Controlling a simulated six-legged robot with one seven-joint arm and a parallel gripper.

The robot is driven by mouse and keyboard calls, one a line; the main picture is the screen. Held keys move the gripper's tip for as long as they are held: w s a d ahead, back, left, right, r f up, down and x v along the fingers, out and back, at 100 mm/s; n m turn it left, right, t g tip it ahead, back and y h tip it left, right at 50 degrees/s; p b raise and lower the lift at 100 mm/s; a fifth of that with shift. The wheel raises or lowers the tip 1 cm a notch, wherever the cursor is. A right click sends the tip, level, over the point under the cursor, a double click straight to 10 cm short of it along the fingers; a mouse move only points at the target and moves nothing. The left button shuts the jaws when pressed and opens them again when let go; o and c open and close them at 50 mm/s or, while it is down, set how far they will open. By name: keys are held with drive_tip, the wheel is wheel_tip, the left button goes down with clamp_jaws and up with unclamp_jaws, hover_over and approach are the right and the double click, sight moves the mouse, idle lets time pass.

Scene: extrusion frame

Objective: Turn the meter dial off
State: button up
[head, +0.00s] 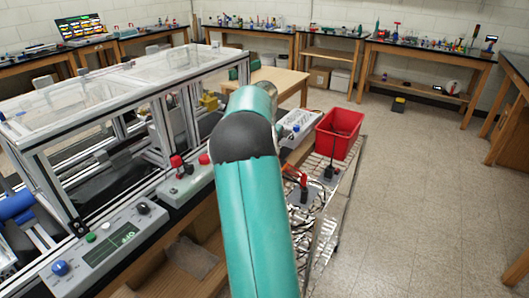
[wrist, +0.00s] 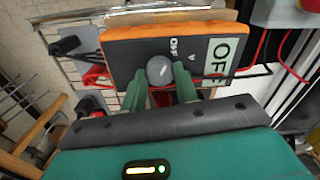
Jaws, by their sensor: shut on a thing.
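The meter (wrist: 125,47) is a dark box with an orange edge, seen in the wrist view. Its pale display (wrist: 217,58) shows large letters that read OFF, turned sideways. The round grey dial (wrist: 160,69) sits on the meter's near side, with a light mark on it and small white lettering beside it. My gripper (wrist: 161,82) has its two green fingers on either side of the dial and is shut on it. In the head view my teal arm reaches forward and hides the gripper; I cannot make out the meter there.
In the wrist view, red cables (wrist: 262,62) run right of the meter and a black plug (wrist: 68,45) lies left. In the head view, a wire rack (head: 325,210) with a red bin (head: 338,133) stands right of my arm, and a grey control panel (head: 108,248) left.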

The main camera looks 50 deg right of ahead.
drive_tip(key=o, duration=1)
wheel_tip(320, 180, up, 14)
drive_tip(key=shift+f, duration=0.15)
